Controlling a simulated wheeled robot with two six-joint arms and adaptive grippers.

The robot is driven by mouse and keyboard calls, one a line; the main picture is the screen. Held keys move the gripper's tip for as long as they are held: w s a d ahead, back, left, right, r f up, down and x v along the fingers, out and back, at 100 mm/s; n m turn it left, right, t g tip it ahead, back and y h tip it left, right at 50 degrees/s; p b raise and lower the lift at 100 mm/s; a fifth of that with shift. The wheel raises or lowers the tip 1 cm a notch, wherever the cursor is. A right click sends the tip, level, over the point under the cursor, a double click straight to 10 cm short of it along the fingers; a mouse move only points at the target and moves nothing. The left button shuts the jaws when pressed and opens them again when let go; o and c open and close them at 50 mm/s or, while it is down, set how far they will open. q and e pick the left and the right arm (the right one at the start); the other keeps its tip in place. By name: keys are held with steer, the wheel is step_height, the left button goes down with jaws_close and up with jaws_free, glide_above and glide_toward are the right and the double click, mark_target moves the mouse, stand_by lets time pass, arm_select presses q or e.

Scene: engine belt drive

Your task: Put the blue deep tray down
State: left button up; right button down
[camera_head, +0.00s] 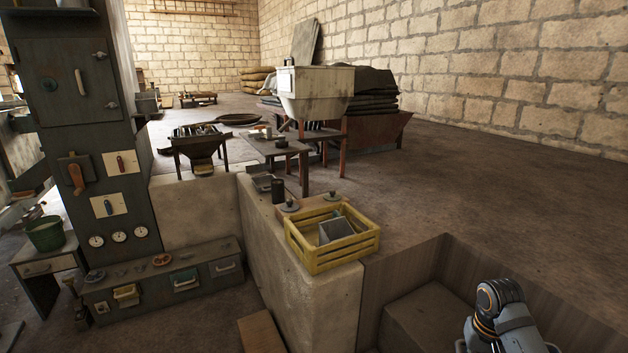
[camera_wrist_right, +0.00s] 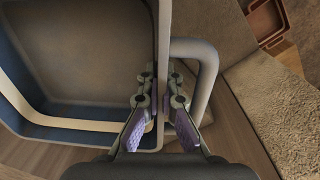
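The blue deep tray (camera_wrist_right: 85,135) fills the left of the right wrist view. Its grey inside, pale band and blue walls show, with a grey loop handle (camera_wrist_right: 208,72) on its right side. My right gripper (camera_wrist_right: 162,90) has one finger inside the tray and the other inside the handle loop. The fingers close on the tray wall between them. Part of the tray lies outside this view. In the head view only my right arm shows at the lower right; the right gripper and tray are out of frame. My left gripper is in neither view.
A yellow slatted crate (camera_head: 330,262) holding a grey container stands on a stone ledge (camera_head: 312,292). A sunken pit (camera_head: 425,310) lies right of it. A reddish-brown open box (camera_wrist_right: 268,22) shows in the wrist view. Open floor (camera_head: 480,185) spreads behind.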

arm_select(q)
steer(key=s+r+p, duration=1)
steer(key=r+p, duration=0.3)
steer(key=p, duration=0.6)
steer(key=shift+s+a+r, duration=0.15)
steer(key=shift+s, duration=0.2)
